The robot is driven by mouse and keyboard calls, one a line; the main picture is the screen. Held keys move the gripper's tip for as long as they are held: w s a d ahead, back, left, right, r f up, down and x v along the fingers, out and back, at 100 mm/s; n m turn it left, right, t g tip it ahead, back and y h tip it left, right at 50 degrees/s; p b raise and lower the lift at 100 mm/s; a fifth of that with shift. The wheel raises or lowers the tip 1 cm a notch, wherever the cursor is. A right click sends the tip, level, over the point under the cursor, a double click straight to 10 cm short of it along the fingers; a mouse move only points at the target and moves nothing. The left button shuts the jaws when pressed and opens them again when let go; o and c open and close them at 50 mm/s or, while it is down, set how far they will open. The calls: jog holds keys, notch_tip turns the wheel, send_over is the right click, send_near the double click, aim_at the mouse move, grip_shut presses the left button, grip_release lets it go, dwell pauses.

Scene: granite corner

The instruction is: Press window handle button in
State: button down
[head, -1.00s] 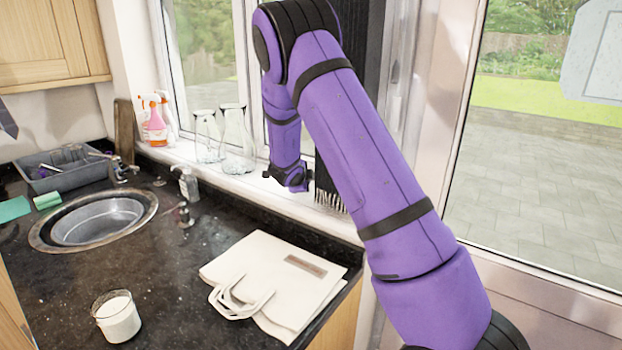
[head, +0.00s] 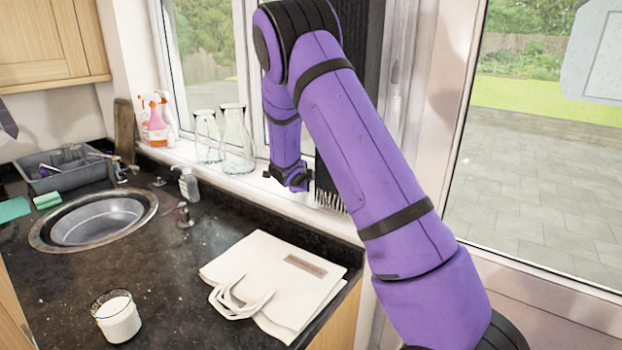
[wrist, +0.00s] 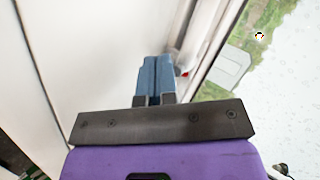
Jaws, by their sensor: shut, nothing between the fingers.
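The window handle shows only in part in the wrist view, as a pale grey-white piece with a small red spot (wrist: 185,74), likely its button. It sits just right of and beyond my fingertips, by the window frame. My gripper (wrist: 155,62) has two blue fingers held together, shut and empty. They point at the white frame, and whether they touch anything I cannot tell. The fingers partly cover the handle. In the head view my purple arm reaches to the window, and the handle and fingertips cannot be made out.
Two glass bottles (head: 236,140) and spray bottles (head: 154,125) stand on the sill left of my arm. A cloth bag (head: 270,275) and a glass of white contents (head: 117,316) are on the dark counter. A sink (head: 95,220) is at left.

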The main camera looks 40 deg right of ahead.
jog(key=shift+w+d, duration=0.1)
jog(key=shift+d, duration=0.25)
jog(key=shift+w+d, duration=0.15)
jog(key=shift+d, duration=0.45)
dwell(1.0)
jog(key=shift+a, duration=0.1)
jog(key=shift+s+a, duration=0.35)
jog(key=shift+a, duration=0.5)
jog(key=shift+a, duration=0.15)
jog(key=shift+s+a, duration=0.3)
jog(key=shift+a, duration=0.45)
jog(key=shift+s+a, duration=0.25)
jog(key=shift+a, duration=0.45)
jog(key=shift+s+a, duration=0.3)
jog(key=shift+a, duration=0.45)
